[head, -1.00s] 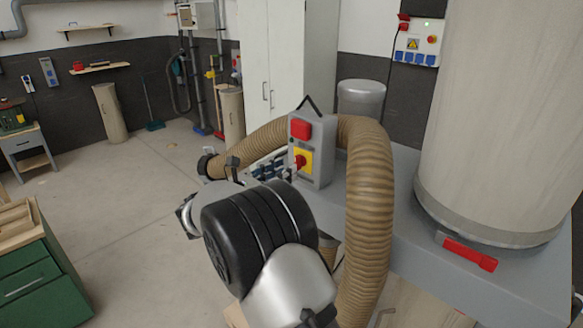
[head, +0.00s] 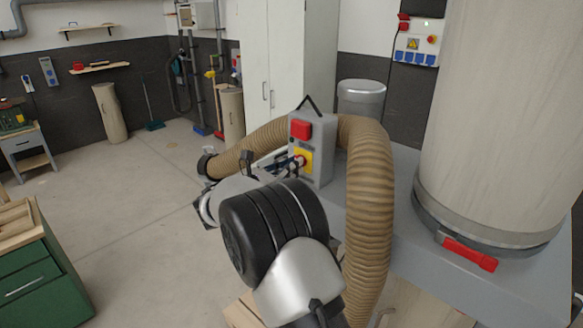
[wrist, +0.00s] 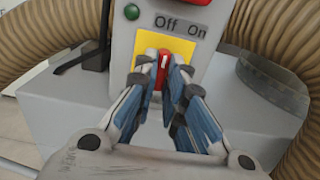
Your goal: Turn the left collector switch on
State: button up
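The switch is a red rotary knob (wrist: 163,68) on a yellow plate (wrist: 181,47) on a grey control box (head: 321,150). In the wrist view the words Off and On stand above the plate, Off left of On. The knob stands about upright, with a pale mark at its top, nearer under Off. My gripper (wrist: 163,75) has its blue-sided fingers drawn close together, one on each side of the knob, with the tips seeming to touch it. In the head view my gripper (head: 291,165) reaches the box front, and my wrist partly hides it.
A red button (head: 301,129) and a green lamp (wrist: 132,11) are on the same box. A ribbed brown hose (head: 369,210) arches around it. A large pale cylinder (head: 500,110) with a red latch (head: 469,254) stands right. Open floor lies left.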

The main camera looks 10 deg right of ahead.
grip_shut()
jog(key=shift+f+m+b, duration=0.1)
jog(key=shift+m+b, duration=0.3)
jog(key=shift+b, duration=0.15)
jog(key=shift+m+b, duration=8.6)
jog(key=shift+b, duration=0.5)
jog(key=shift+r, duration=0.2)
jog(key=o, duration=0.6)
grip_release()
